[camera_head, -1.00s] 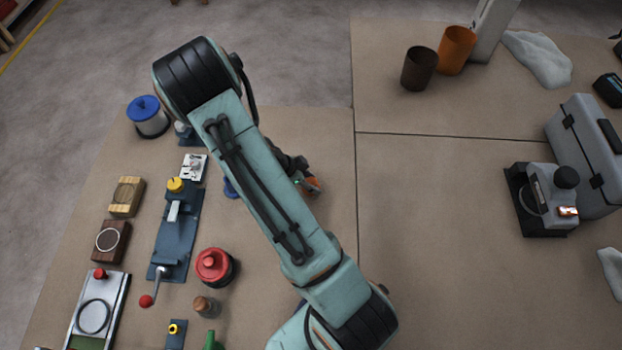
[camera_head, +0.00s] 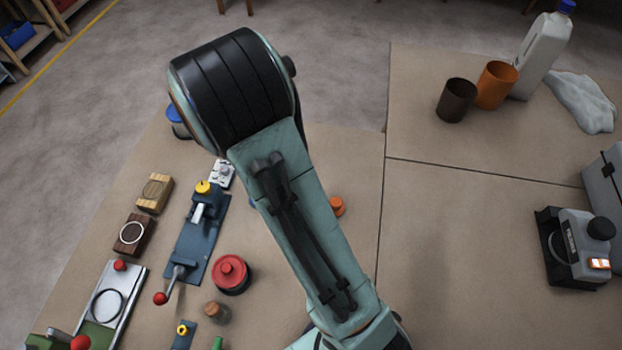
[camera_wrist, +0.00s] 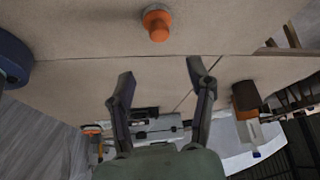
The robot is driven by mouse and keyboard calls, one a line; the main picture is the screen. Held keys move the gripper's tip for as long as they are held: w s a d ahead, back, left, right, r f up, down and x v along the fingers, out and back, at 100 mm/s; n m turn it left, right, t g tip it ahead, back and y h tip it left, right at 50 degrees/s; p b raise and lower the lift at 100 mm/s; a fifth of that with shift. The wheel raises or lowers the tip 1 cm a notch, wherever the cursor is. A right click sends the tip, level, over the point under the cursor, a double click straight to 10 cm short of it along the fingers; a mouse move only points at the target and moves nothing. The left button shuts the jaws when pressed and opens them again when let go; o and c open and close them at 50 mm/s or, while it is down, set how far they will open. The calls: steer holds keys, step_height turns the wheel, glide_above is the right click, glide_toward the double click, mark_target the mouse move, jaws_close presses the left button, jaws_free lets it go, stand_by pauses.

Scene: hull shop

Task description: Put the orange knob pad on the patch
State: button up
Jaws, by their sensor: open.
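The orange knob pad (camera_head: 337,206) sits on the tan table just right of my arm in the head view. In the wrist view the orange knob pad (camera_wrist: 157,24) stands near the top edge, on a wider, paler base. My gripper (camera_wrist: 159,68) is open and empty, its two dark fingers spread, with the knob pad beyond the fingertips and apart from them. In the head view my gripper is hidden behind my arm. I cannot make out the patch in either view; my arm covers part of the table.
Left of my arm stand a red-lidded pot (camera_head: 231,272), a blue clamp fixture (camera_head: 199,240) and wooden blocks (camera_head: 154,193). A brown cup (camera_head: 456,100), an orange cup (camera_head: 495,85) and a white jug (camera_head: 541,55) stand far right.

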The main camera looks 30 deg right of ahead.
steer(key=s+a+r+n+t+y, duration=0.1)
steer(key=s+a+r+n+y, duration=0.2)
steer(key=n, duration=0.9)
steer(key=s+a+r+n+t+y, duration=0.1)
steer(key=s+a+r+n+y, duration=0.2)
steer(key=s+a+r+n, duration=0.7)
steer(key=s+a+n, duration=0.1)
steer(key=s, duration=0.1)
steer(key=shift+s+n, duration=0.35)
steer(key=shift+n, duration=0.05)
